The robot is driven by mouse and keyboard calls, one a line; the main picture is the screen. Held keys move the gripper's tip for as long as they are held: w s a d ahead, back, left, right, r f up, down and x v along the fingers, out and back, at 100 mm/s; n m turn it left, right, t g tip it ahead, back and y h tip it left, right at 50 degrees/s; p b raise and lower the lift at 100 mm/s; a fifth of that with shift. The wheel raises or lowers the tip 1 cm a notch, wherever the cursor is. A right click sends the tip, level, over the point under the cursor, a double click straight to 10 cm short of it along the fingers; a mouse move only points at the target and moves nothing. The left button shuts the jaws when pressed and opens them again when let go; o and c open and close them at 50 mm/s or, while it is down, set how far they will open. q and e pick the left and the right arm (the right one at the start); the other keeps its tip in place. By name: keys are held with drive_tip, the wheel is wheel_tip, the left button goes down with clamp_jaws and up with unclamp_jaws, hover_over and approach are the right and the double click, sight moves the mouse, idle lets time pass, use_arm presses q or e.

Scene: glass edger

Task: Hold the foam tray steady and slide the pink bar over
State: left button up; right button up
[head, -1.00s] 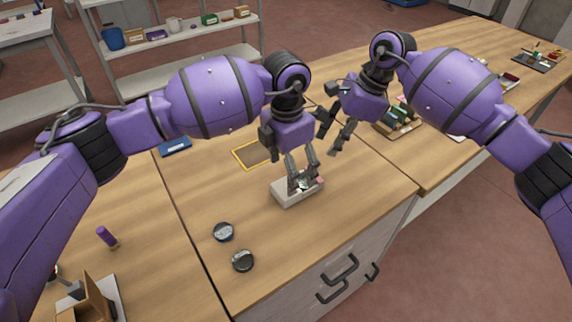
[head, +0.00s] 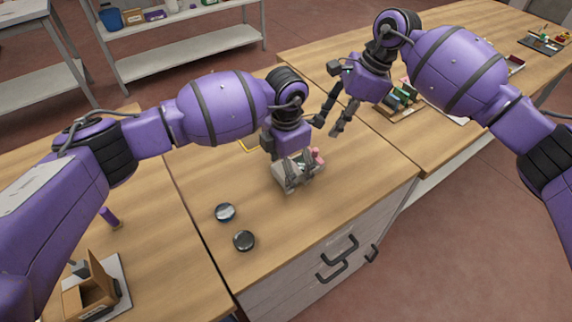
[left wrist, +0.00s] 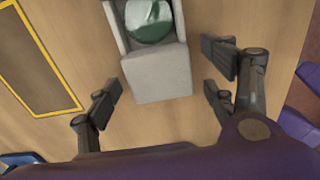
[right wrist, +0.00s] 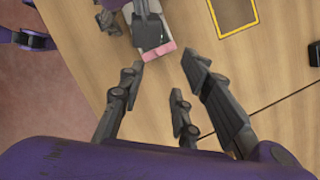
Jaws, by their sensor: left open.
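The grey foam tray (head: 285,183) sits on the wooden bench in the head view. In the left wrist view, its blocky end (left wrist: 158,75) lies between my left fingers, with a green round glass piece (left wrist: 150,18) in its hollow. The pink bar (head: 318,155) is at the tray's far right end; the right wrist view also shows it (right wrist: 160,52). My left gripper (left wrist: 163,88) is open, its fingers on both sides of the tray with visible gaps. My right gripper (right wrist: 160,82) is open and empty, above the bench beside the pink end.
Two round dark-rimmed discs (head: 225,212) (head: 244,240) lie left of the tray. A yellow-outlined rectangle (left wrist: 78,108) is marked on the bench. A rack with coloured pieces (head: 408,105) stands behind my right gripper. The bench's front edge, with drawers below, is near the tray.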

use_arm(q)
drive_tip(key=c, duration=1.1)
drive_tip(key=shift+c, duration=0.7)
use_arm(e)
drive_tip(key=shift+c, duration=0.7)
drive_tip(key=d, duration=0.1)
drive_tip(key=w, duration=0.1)
drive_tip(key=d, duration=0.1)
drive_tip(key=shift+w+d+r, duration=0.2)
drive_tip(key=shift+w+d, duration=0.05)
drive_tip(key=shift+d, duration=0.1)
drive_tip(key=c, duration=0.6)
drive_tip(key=shift+n+g, duration=0.4)
drive_tip(key=shift+n, duration=0.2)
drive_tip(key=d, duration=0.2)
drive_tip(key=w+d, duration=0.1)
drive_tip(key=d, duration=0.3)
drive_tip(key=shift+w+f, duration=0.2)
drive_tip(key=shift+f, duration=0.2)
clamp_jaws()
use_arm(q)
drive_tip(key=shift+d, duration=0.1)
use_arm(e)
drive_tip(key=shift+s+d+f+n, duration=0.1)
drive_tip(key=shift+s+d+n, duration=0.1)
drive_tip(key=shift+n, duration=0.5)
